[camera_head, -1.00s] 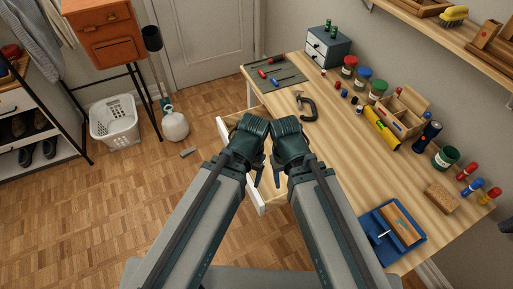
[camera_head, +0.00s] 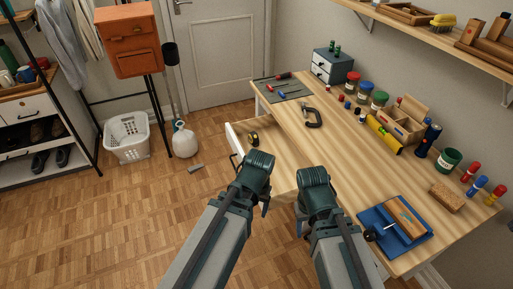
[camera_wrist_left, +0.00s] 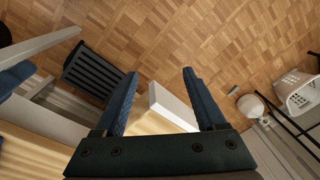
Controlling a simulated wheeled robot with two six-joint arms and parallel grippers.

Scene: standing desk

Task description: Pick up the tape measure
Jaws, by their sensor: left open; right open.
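The tape measure (camera_head: 253,138), small, yellow and black, lies in the open white drawer (camera_head: 236,142) under the desk's left side in the head view. My left gripper (camera_head: 252,200) is open in front of the drawer, nearer to me than the tape measure and apart from it. In the left wrist view its two fingers (camera_wrist_left: 160,74) are spread, with a white drawer edge (camera_wrist_left: 172,104) showing between them and nothing held. The tape measure cannot be made out there. My right gripper (camera_head: 316,222) is open and empty by the desk's front edge.
The wooden desk (camera_head: 300,145) holds a clamp (camera_head: 313,117), several jars, a wooden organizer (camera_head: 399,122) and a blue tray (camera_head: 412,245). A laundry basket (camera_head: 128,138) and white jug (camera_head: 185,141) stand on the floor. The floor left of the drawer is mostly clear.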

